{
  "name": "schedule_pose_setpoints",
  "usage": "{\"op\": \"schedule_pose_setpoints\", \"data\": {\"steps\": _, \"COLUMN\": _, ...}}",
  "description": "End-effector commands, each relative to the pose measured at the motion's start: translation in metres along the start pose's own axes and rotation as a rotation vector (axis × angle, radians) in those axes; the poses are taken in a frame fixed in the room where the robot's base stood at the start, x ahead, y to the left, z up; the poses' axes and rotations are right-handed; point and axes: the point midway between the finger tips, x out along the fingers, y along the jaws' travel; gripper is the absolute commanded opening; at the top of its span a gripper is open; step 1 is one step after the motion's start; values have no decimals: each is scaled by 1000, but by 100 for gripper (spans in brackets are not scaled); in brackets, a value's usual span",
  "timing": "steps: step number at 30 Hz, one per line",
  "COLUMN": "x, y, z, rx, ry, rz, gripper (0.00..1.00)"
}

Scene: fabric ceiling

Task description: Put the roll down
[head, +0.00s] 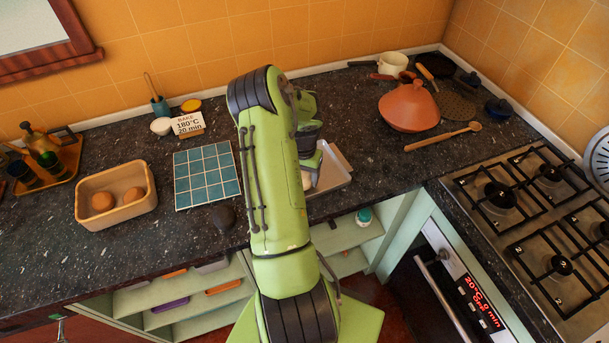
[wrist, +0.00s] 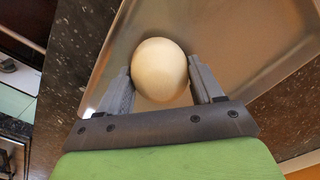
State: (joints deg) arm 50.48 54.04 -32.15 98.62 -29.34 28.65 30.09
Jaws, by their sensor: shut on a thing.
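A pale, round roll (wrist: 160,70) sits between the two fingers of my gripper (wrist: 160,76) in the wrist view. My gripper is shut on it. The roll is over a grey metal tray (wrist: 235,50); I cannot tell whether it touches the tray floor. In the head view the tray (head: 337,172) lies near the counter's front edge, partly hidden by my green arm. Only a small pale part of the roll (head: 306,181) shows there.
A beige basket (head: 115,219) with two browner rolls and a blue tiled board (head: 206,175) are left of my arm. A terracotta lidded pot (head: 409,105), a wooden spoon (head: 443,136) and a gas hob (head: 545,225) are to the right. A sign reads "BAKE 180°C 20 min".

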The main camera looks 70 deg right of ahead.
Motion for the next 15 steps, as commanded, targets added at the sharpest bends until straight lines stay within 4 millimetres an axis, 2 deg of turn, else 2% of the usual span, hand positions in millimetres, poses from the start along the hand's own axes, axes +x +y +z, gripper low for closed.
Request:
{"op": "schedule_pose_setpoints", "data": {"steps": 10, "x": 7, "y": 0, "z": -1, "rx": 0, "ry": 2, "rz": -2, "gripper": 36}}
{"op": "schedule_pose_setpoints", "data": {"steps": 11, "x": 7, "y": 0, "z": 0, "rx": 0, "ry": 2, "rz": -2, "gripper": 68}}
{"op": "schedule_pose_setpoints", "data": {"steps": 15, "x": 6, "y": 0, "z": 0, "rx": 0, "ry": 2, "rz": -1, "gripper": 89}}
